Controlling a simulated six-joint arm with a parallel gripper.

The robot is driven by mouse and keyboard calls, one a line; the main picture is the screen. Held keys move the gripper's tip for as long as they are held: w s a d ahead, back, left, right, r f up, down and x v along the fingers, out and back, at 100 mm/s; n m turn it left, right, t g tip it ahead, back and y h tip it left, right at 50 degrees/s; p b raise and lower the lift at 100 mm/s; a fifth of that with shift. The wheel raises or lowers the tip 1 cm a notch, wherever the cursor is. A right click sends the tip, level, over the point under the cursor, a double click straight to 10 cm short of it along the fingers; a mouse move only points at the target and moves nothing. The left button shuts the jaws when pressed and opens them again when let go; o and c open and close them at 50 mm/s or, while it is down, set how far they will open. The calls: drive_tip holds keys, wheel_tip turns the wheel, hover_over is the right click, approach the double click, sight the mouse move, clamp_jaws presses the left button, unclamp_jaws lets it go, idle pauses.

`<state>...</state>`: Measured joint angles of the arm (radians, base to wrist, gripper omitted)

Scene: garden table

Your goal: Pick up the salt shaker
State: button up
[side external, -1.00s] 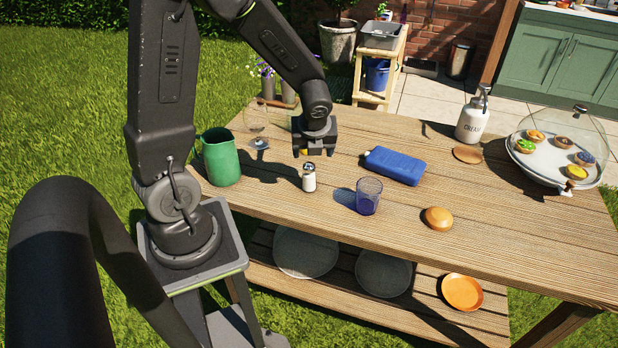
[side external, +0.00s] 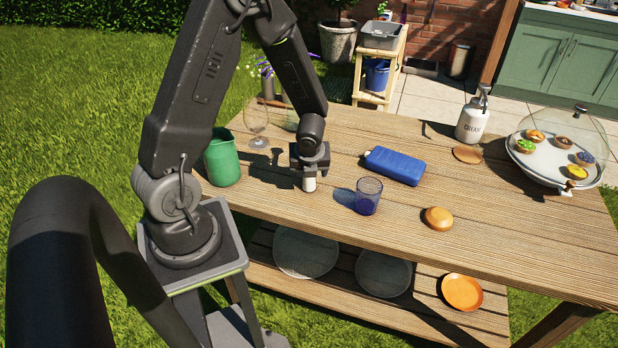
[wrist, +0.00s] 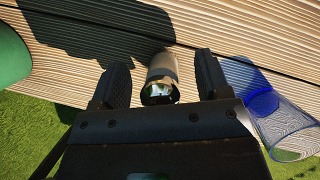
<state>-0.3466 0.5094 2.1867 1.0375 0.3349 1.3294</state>
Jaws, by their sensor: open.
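The salt shaker (side external: 309,184) stands on the wooden table, a small white body whose top is hidden by my gripper in the side view. In the wrist view the shaker (wrist: 161,72) shows its shiny metal cap and lies between the two fingers. My gripper (side external: 309,172) points down over the shaker. Its fingers (wrist: 160,85) are open, one on each side of the shaker, with a visible gap to each side.
A green pitcher (side external: 222,160) stands left of the shaker and a blue glass (side external: 368,197) close to its right. A domed cake stand (side external: 535,169) is far right.

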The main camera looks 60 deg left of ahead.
drive_tip(key=c, duration=1)
drive_tip(key=shift+c, duration=0.3)
drive_tip(key=shift+r, duration=0.15)
